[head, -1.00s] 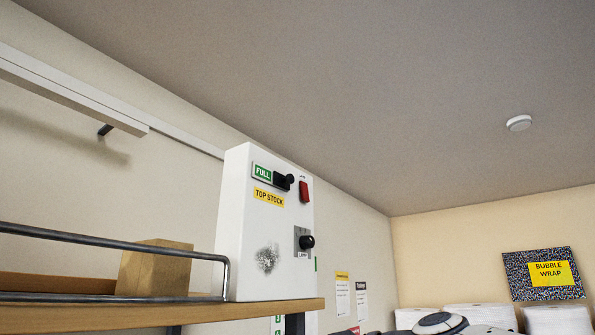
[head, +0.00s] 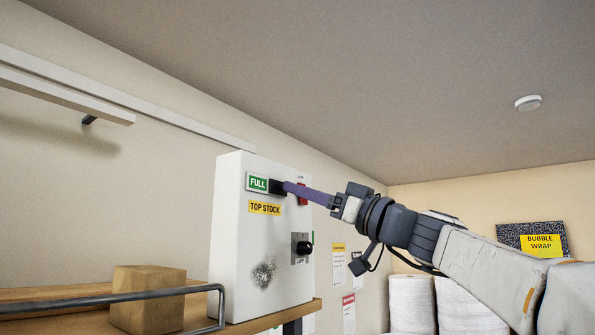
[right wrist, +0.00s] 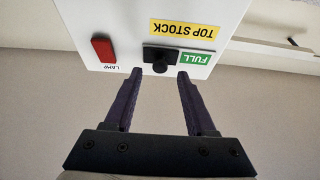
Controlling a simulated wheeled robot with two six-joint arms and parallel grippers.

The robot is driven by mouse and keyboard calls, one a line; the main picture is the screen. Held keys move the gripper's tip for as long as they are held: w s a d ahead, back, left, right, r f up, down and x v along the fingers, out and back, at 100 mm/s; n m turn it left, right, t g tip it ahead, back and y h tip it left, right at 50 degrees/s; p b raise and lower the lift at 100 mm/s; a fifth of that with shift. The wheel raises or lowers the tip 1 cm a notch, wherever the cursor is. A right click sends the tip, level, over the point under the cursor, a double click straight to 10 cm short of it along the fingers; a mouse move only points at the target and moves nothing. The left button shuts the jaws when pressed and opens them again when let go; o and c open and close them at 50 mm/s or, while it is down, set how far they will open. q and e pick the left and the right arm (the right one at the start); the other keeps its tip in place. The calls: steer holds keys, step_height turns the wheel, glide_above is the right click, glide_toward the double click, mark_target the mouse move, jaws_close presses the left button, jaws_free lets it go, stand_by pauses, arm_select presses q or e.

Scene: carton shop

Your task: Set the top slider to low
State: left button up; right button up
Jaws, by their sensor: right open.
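The top slider is a dark track with a black knob (right wrist: 160,66) on a white control box (head: 233,220). A green FULL label (head: 258,183) shows beside the track, and a yellow TOP STOCK label (head: 264,208) sits below it. My right gripper (head: 285,188) reaches in from the right to the slider, and its purple fingers partly hide the knob in the head view. In the right wrist view my right gripper (right wrist: 160,72) is open, with the knob between the fingertips or just beyond them; contact is not clear. My left gripper is not in view.
A red lamp switch (right wrist: 104,49) is close to one fingertip. A lower black knob (head: 303,248) is on the same box. A cardboard box (head: 148,298) and a metal rail (head: 110,297) are on the shelf at left. White rolls (head: 412,303) stand at the back right.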

steer(key=shift+p+x, duration=0.6)
steer(key=shift+x, duration=0.6)
jaws_close()
steer(key=shift+s, duration=0.1)
stand_by(0.5)
